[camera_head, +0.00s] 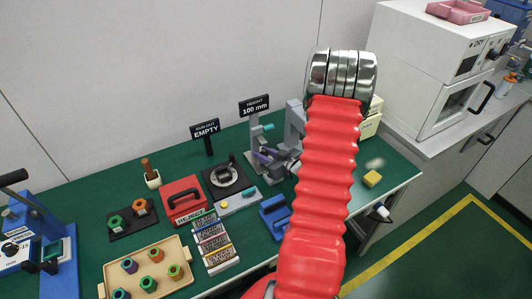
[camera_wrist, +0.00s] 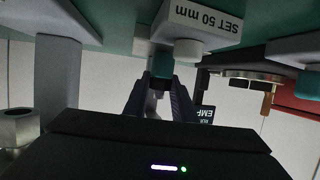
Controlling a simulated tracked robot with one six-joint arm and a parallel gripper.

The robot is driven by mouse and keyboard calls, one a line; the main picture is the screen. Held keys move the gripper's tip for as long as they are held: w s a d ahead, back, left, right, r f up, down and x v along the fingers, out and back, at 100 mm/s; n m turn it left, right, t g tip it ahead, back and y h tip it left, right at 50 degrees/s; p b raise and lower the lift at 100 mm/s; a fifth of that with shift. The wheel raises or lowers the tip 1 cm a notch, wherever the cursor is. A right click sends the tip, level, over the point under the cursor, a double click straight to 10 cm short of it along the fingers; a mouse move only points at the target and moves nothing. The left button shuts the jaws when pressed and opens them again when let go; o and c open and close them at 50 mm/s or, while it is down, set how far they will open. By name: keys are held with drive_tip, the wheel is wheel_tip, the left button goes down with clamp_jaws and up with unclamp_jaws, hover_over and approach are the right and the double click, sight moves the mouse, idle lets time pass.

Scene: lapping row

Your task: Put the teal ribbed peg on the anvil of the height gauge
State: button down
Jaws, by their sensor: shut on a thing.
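The height gauge (camera_head: 256,150) is a grey stand at the back of the green bench, beside a sign reading HEIGHT 100 mm (camera_head: 255,105). My gripper (camera_head: 264,157) is low in front of the gauge, partly hidden by my arm. In the wrist view, which is upside down, my gripper (camera_wrist: 158,90) is shut on the teal peg (camera_wrist: 163,66). The peg is beside a pale round part of the gauge (camera_wrist: 188,51), near a block labelled SET 50 mm (camera_wrist: 205,22). I cannot tell whether the peg touches the anvil; its ribs are unclear.
A run-out stand (camera_head: 230,178) with an EMPTY sign (camera_head: 205,129), a red box (camera_head: 183,199) and a blue block (camera_head: 274,215) stand left and in front. A wooden tray (camera_head: 170,248) holds several hex pieces.

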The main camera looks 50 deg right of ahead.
drive_tip(key=c, duration=1.5)
unclamp_jaws()
drive_tip(key=shift+o, duration=0.2)
drive_tip(key=shift+s+r, duration=0.15)
drive_tip(key=shift+s, duration=0.1)
drive_tip(key=v, duration=1.1)
drive_tip(key=shift+s, duration=0.3)
drive_tip(key=shift+w+r, duration=0.1)
drive_tip(key=shift+w, duration=0.1)
